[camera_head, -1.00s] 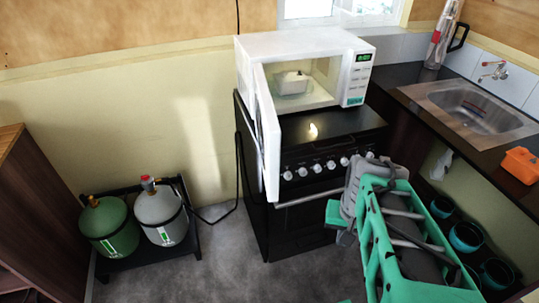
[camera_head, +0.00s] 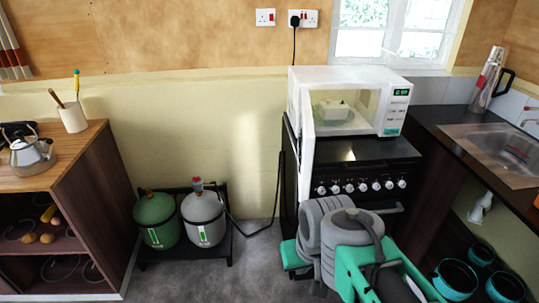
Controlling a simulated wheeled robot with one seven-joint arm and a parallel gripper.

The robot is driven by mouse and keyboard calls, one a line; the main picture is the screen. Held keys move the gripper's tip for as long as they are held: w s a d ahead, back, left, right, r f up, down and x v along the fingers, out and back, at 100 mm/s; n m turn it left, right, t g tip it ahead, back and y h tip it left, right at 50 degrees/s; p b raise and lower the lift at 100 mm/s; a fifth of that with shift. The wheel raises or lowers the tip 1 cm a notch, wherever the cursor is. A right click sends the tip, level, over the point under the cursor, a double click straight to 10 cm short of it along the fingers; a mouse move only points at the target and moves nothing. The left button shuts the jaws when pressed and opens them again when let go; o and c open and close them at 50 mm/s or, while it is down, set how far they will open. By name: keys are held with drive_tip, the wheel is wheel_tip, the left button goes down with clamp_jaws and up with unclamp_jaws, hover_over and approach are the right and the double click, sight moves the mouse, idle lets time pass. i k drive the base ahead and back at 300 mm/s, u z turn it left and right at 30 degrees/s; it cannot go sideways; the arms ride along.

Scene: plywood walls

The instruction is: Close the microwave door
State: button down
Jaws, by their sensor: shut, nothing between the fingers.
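The white microwave (camera_head: 394,108) stands on top of the black stove, its front facing me. Its door (camera_head: 307,150) is hinged at the left and stands wide open, swung out toward me and seen almost edge-on. A clear dish (camera_head: 333,110) sits in the lit cavity. My gripper (camera_head: 290,256) is at the teal end of my arm, low in front of the stove, below the door and apart from it in the picture. It is shut and empty. My grey arm links partly hide it, and its fingertips are hard to make out.
The black stove (camera_head: 360,158) has knobs and a handle close behind my arm. Two gas cylinders, green (camera_head: 157,220) and grey (camera_head: 204,218), stand on a low rack at left. A wooden cabinet (camera_head: 85,165) is farther left. A sink counter (camera_head: 450,130) borders the right. Some floor is clear.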

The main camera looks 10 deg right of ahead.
sight(307, 137)
drive_tip(key=u, duration=0.85)
drive_tip(key=i, duration=1.4)
drive_tip(key=z, duration=0.15)
